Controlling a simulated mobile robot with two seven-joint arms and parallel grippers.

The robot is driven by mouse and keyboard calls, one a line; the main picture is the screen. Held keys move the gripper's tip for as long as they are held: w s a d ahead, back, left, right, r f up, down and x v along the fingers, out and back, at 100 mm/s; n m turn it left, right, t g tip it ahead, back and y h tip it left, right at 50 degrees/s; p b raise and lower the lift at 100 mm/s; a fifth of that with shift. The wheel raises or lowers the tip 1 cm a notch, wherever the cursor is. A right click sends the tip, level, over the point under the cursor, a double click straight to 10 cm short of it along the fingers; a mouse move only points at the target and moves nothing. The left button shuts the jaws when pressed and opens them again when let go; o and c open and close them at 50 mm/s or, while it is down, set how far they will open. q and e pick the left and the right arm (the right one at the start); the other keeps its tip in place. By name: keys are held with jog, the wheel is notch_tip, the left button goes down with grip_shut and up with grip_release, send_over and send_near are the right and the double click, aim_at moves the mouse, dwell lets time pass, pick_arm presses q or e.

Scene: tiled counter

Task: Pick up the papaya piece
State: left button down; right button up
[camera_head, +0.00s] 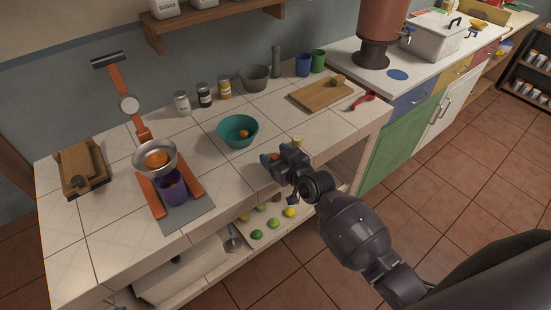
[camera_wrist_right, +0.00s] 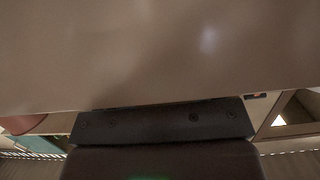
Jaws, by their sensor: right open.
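My right gripper (camera_head: 270,158) is low over the front edge of the tiled counter, with its fingers pointing left. It is open. A small orange-red piece (camera_head: 274,156), perhaps the papaya piece, shows at its fingertips; whether they touch it I cannot tell. A small yellow piece (camera_head: 297,140) sits just behind the gripper. Another small orange-brown piece (camera_head: 244,133) lies in the teal bowl (camera_head: 226,139), left of the gripper. The right wrist view shows mostly a plain brownish surface close up, with no piece visible. My left gripper is not in view.
Jars (camera_head: 205,95) and a grey mortar (camera_head: 255,78) line the back. A cutting board (camera_head: 320,94) lies at right. Several fruits (camera_head: 257,234) sit on the shelf below.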

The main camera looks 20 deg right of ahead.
aim_at(276, 156)
jog(key=c, duration=1)
jog(key=shift+o, duration=0.2)
notch_tip(276, 156, up, 20)
jog(key=p, duration=0.2)
